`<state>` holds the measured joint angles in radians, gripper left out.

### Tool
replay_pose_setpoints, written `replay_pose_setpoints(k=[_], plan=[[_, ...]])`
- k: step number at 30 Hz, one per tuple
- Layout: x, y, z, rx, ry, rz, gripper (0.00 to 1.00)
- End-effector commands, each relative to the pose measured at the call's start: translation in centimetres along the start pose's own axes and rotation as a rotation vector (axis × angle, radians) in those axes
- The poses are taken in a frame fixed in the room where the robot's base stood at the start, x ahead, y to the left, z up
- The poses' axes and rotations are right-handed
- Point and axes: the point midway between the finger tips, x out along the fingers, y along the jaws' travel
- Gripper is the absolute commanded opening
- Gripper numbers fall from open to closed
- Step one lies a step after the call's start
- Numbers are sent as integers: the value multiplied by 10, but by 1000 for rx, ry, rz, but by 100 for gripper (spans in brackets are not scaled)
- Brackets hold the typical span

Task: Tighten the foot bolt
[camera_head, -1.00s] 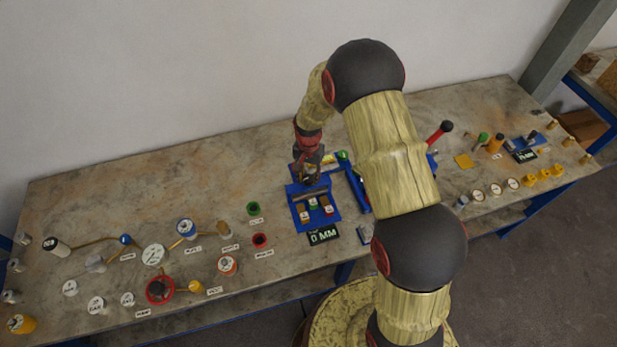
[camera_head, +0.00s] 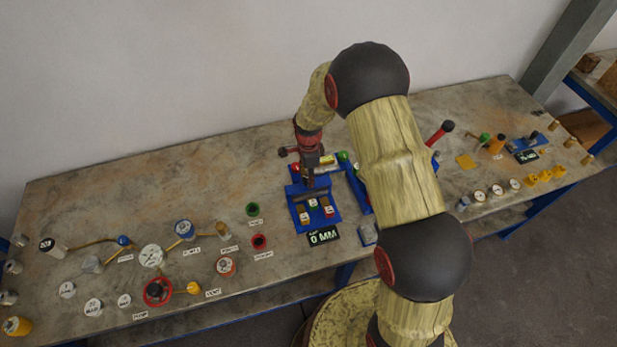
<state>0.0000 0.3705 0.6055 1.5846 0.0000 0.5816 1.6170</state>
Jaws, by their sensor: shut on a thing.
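My gripper (camera_head: 309,178) points down over the back part of a blue fixture (camera_head: 296,216) at the middle of the bench. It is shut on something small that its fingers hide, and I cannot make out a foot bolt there. A grey bar (camera_head: 305,194) lies across the fixture just in front of the fingers. Several small labelled blocks, among them a red one (camera_head: 329,210), sit in the front of the fixture. A dark display (camera_head: 323,236) before it reads 0 MM in green.
My arm covers the bench right of the fixture. A red lever with a black knob (camera_head: 447,126) rises behind it. Dials (camera_head: 497,187) and yellow parts stand at the right. The back left bench is clear.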

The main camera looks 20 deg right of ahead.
Motion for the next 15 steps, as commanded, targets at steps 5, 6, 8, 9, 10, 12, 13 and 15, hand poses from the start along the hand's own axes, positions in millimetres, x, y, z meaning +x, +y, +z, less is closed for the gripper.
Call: replay_pose_setpoints(k=[5, 6, 8, 9, 10, 12, 13, 15], plan=[[-1, -2, 0, 166, -1, -4, 7], [-1, -2, 0, 203, -1, -4, 7], [-1, -2, 0, 260, -1, -4, 7], [-1, -2, 0, 297, -1, -4, 7], [-1, -2, 0, 325, -1, -4, 7], [-1, -2, 0, 388, -1, -4, 7], [-1, -2, 0, 414, -1, -4, 7], [-1, -2, 0, 471, -1, -4, 7]])
